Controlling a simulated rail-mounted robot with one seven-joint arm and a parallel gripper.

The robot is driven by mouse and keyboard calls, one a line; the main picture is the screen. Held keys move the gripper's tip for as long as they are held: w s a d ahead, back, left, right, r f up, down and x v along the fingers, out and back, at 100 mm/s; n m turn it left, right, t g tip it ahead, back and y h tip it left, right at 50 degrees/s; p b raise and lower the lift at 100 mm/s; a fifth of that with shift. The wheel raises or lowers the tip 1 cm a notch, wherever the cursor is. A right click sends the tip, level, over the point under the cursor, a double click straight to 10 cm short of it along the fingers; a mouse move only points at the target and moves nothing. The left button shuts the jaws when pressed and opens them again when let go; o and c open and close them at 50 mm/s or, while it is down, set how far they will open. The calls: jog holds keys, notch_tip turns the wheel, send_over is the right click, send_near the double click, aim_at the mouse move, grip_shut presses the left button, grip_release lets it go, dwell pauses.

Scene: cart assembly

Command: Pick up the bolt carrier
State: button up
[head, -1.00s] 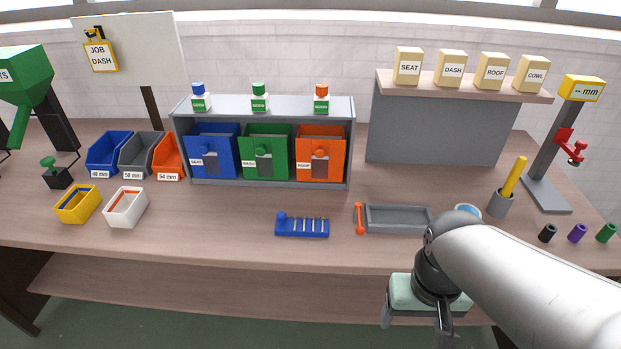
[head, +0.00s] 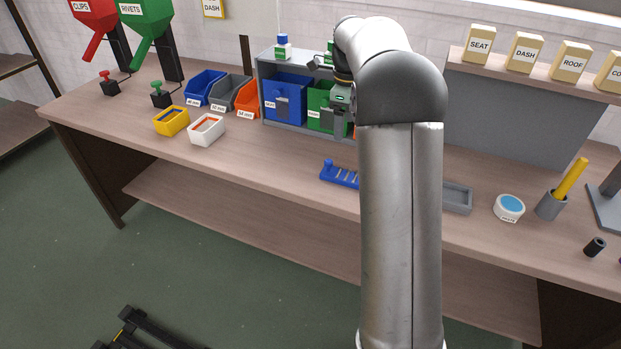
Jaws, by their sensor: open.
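The bolt carrier appears to be the small blue rack (head: 339,174) holding several thin pale bolts. It lies on the bench top in front of the shelf unit, and my arm hides its right end. My gripper (head: 343,130) points down in front of the green and orange bins, above and behind the rack. It is apart from the rack, open, and nothing shows between its fingers. My forearm partly hides the gripper.
The shelf unit (head: 262,90) holds a blue bin (head: 287,98) and a green bin (head: 317,108) close to my gripper. A grey tray (head: 458,197) lies right of my arm. A white box (head: 206,130) stands left. The bench between white box and rack is clear.

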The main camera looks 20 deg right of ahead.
send_over(343, 174)
jog(key=f, duration=0.7)
jog(key=a+f, duration=0.1)
jog(key=f, duration=0.3)
jog(key=shift+s+f+p, duration=0.2)
jog(key=shift+f+p, duration=0.1)
jog(key=shift+p, duration=0.1)
jog(key=shift+w+d+f+p, duration=0.1)
jog(key=shift+d+f+p, duration=0.1)
jog(key=shift+f, duration=0.75)
jog(key=shift+s+d+f+p, duration=0.1)
jog(key=shift+d+f+p, duration=0.05)
jog(key=shift+f, duration=0.8)
jog(key=shift+w+d+f+p, duration=0.1)
jog(key=shift+d+f+p, duration=0.1)
jog(key=shift+f, duration=0.75)
jog(key=c, duration=1.2)
